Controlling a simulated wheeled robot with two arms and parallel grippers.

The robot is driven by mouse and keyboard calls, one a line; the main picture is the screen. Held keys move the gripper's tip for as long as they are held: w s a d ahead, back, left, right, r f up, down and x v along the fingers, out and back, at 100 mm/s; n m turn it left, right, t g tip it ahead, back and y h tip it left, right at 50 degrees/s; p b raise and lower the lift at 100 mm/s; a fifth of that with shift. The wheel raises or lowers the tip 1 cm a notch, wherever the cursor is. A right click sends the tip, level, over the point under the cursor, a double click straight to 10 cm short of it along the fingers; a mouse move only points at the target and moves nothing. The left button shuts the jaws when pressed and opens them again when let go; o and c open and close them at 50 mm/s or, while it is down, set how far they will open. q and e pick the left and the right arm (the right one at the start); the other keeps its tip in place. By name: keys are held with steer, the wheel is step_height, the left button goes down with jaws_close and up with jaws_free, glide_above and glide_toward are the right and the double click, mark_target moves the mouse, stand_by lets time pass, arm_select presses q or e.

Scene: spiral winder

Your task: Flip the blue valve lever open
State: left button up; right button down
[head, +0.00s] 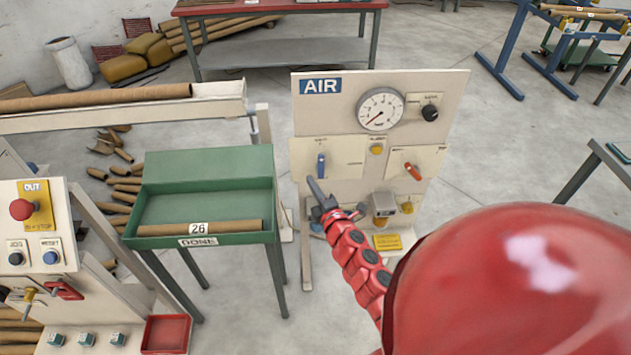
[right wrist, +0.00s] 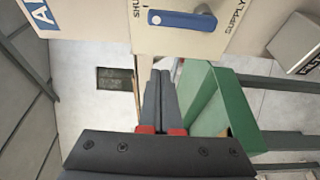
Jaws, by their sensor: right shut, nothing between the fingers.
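The blue valve lever (head: 320,166) hangs upright on a cream plate of the AIR panel (head: 380,97), left of a red lever. In the right wrist view the blue lever (right wrist: 183,19) lies across the top, near the words "SHU…" and "SUPPLY". My right gripper (head: 314,186) is just below and slightly left of the blue lever in the head view. Its dark fingers (right wrist: 160,78) are closed together and empty, with a visible gap to the lever in the wrist view. My left gripper does not show.
The red lever (head: 412,171) and a gauge (head: 380,108) are on the same panel. A green tray table (head: 208,162) holding a brown tube stands left of my right gripper. A control box with a red button (head: 22,209) is at the far left.

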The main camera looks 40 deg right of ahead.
mark_target(321, 167)
steer(key=w+d+p, duration=0.3)
steer(key=w+d, duration=0.2)
steer(key=shift+w+p, duration=0.15)
steer(key=shift+p, duration=0.25)
steer(key=shift+f, duration=0.1)
steer(key=shift+d+m+b, duration=0.15)
steer(key=shift+m+b, duration=0.25)
steer(key=shift+b, duration=0.3)
